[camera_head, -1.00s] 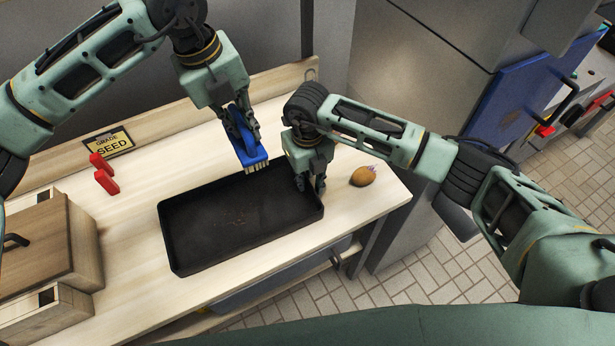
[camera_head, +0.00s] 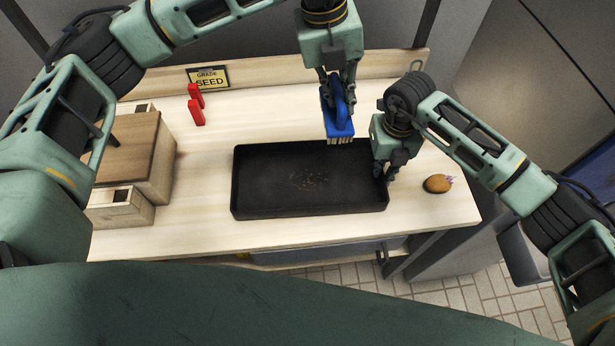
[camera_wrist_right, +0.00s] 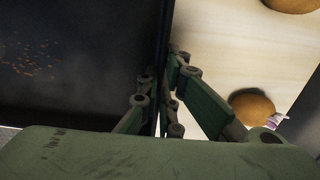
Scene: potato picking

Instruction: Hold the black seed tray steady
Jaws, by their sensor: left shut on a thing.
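The black seed tray (camera_head: 262,212) lies flat on the bench, with brown crumbs on its floor. My right gripper (camera_head: 386,174) is at the tray's right end. In the right wrist view its fingers (camera_wrist_right: 163,80) straddle the tray's side wall (camera_wrist_right: 161,50), one inside and one outside. How firmly they close on the wall cannot be told. My left gripper (camera_head: 339,92) is shut on a blue brush (camera_head: 340,121), bristles down, by the tray's back rim. Whether the bristles touch anything is unclear.
A sprouting potato (camera_head: 437,184) lies right of the tray; it also shows in the right wrist view (camera_wrist_right: 251,106). A red object (camera_head: 196,105), a "GRADE SEED" sign (camera_head: 208,78) and wooden boxes (camera_head: 150,160) are to the left. Bare bench (camera_head: 200,180) lies between boxes and tray.

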